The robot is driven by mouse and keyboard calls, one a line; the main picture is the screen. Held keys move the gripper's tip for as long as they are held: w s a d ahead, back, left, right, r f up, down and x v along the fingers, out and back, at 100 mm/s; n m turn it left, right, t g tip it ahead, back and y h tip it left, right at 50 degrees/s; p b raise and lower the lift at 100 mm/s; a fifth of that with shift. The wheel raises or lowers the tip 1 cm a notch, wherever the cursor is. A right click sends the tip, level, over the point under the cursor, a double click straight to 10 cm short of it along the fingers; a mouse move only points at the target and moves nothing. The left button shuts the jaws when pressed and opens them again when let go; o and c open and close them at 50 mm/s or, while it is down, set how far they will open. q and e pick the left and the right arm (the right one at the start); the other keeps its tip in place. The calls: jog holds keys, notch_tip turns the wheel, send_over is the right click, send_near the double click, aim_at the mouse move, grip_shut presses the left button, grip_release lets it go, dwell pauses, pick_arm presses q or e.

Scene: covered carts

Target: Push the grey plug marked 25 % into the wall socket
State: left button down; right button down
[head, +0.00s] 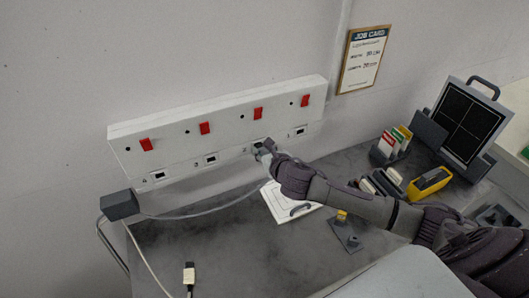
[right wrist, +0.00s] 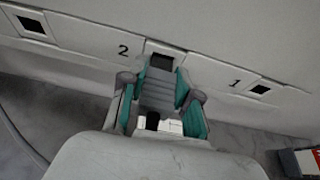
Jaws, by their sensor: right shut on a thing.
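My right gripper (head: 262,149) is at the front of the white wall socket panel (head: 215,133). In the right wrist view its teal-padded fingers (right wrist: 160,105) are shut on a grey ribbed plug (right wrist: 157,88). The plug's far end is right at the socket opening (right wrist: 160,61) just right of the number 2. Part of the dark opening shows above the plug. I cannot tell whether the tip has entered it. No 25 % mark is readable on the plug. In the head view the gripper mostly hides the plug. My left gripper is not in view.
Red switches (head: 258,113) line the panel above several sockets. A dark box (head: 119,205) has a grey cable running toward my gripper. A second plug (head: 189,274) lies at the table's front. A job card (head: 364,60) hangs at right. A yellow device (head: 429,182) stands right.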

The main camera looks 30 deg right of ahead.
jog(key=shift+w, duration=0.55)
jog(key=c, duration=0.7)
grip_release()
jog(key=shift+c, duration=0.2)
jog(key=v, duration=1.2)
